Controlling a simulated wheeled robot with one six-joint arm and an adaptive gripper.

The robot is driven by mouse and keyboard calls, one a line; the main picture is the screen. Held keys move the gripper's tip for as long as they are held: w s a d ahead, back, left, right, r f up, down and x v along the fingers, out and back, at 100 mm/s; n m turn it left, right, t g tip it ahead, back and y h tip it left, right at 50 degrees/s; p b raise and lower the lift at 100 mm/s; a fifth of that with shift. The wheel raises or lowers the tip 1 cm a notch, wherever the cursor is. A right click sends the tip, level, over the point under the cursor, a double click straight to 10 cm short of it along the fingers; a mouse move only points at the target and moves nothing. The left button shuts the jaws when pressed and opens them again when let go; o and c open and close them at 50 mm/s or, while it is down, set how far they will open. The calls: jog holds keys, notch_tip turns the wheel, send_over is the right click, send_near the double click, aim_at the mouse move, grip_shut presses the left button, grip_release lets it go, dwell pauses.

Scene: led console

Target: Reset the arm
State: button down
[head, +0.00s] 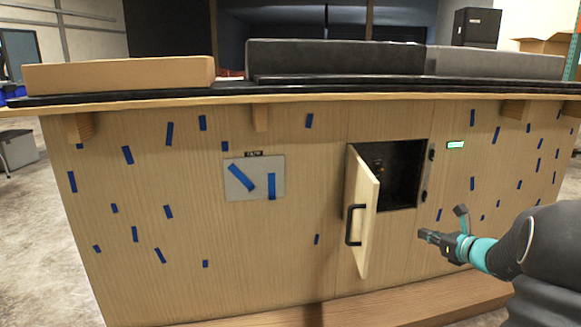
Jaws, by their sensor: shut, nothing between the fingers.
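My gripper (429,236) is at the right of the head view, in front of the wooden console (290,250). It points left, and its fingers are shut with nothing between them. My arm reaches in from the right edge. To the left of my gripper, a small wooden door (366,222) with a black handle (354,225) stands open on its left side. Behind it is a dark compartment (405,175) in the console's front. My gripper appears apart from the door, to the lower right of the opening.
A small lit greenish panel (455,145) sits right of the compartment. A grey plate (256,180) with blue tape is left of the door. A wooden step (400,305) runs along the base. Boxes and dark slabs (335,57) lie on top. Floor shows at left.

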jog(key=s+a+f+n+g, duration=0.3)
jog(key=s+a+n+g, duration=0.2)
jog(key=s+a+n, duration=0.3)
jog(key=s+a+f+n+g, duration=0.2)
jog(key=s+a+n+g, duration=0.25)
jog(key=s+n, duration=0.55)
jog(key=s+a+r+n+h+p, duration=0.1)
jog(key=s+a+r+n+h, duration=0.1)
jog(key=s, duration=0.4)
jog(key=s+a+r+n+t+h, duration=0.1)
jog(key=s+a+r+n, duration=0.3)
jog(key=s+n, duration=0.2)
jog(key=s+a+r+n+h+p, duration=0.1)
jog(key=s+a+r+n+h, duration=0.1)
jog(key=s, duration=0.6)
notch_tip(320, 180, up, 2)
jog(key=a+n, duration=0.1)
jog(key=n, duration=0.2)
jog(key=shift+s+h+p, duration=0.2)
jog(key=shift+h+p, duration=0.1)
jog(key=shift+p, duration=0.05)
jog(key=shift+a, duration=0.25)
